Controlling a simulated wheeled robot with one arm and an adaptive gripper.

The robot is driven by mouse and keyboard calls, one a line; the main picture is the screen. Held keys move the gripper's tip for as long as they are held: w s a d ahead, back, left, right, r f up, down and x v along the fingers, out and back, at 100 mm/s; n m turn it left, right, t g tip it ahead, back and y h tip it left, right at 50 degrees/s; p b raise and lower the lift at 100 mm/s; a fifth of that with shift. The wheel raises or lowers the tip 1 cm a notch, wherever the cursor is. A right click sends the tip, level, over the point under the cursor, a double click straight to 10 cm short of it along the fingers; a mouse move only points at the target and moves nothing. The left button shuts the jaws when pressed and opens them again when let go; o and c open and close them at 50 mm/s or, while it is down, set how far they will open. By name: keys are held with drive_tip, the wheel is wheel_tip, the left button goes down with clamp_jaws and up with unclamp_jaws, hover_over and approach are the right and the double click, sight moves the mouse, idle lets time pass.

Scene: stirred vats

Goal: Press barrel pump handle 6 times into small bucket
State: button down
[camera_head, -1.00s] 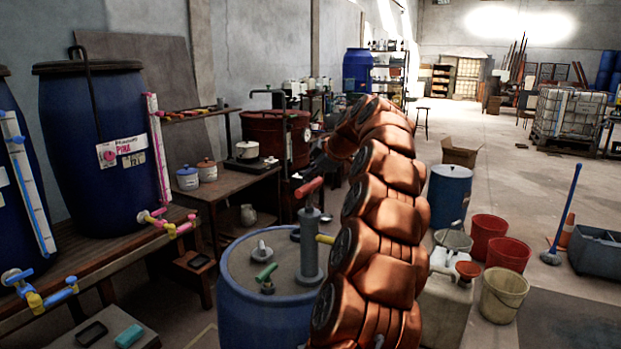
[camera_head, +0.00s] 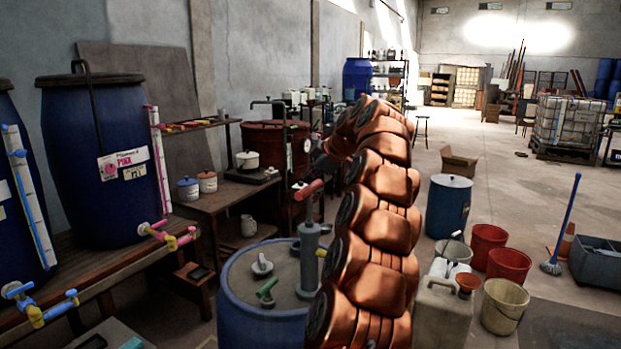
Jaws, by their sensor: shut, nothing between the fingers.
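The blue barrel (camera_head: 236,297) stands in front of me with a grey pump (camera_head: 310,262) upright on its lid. The pump's red handle (camera_head: 308,190) sits on a thin rod, raised above the pump body. A yellow spout (camera_head: 321,252) points right and is partly hidden by my orange arm. My gripper (camera_head: 317,168) is a small dark shape just above the handle, partly hidden by the arm; it is shut and empty. I cannot tell whether it touches the handle. A cream bucket (camera_head: 504,307) stands on the floor at right. What lies under the spout is hidden behind my arm.
A bench with blue vats (camera_head: 95,165) and valves stands at left. A table with pots (camera_head: 207,182) is behind the barrel. A jerrycan (camera_head: 441,310), red buckets (camera_head: 487,243) and a blue drum (camera_head: 448,205) stand at right. The floor beyond is open.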

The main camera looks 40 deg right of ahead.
sight(311, 186)
drive_tip(key=shift+r+p, duration=2.1)
drive_tip(key=shift+r, duration=0.9)
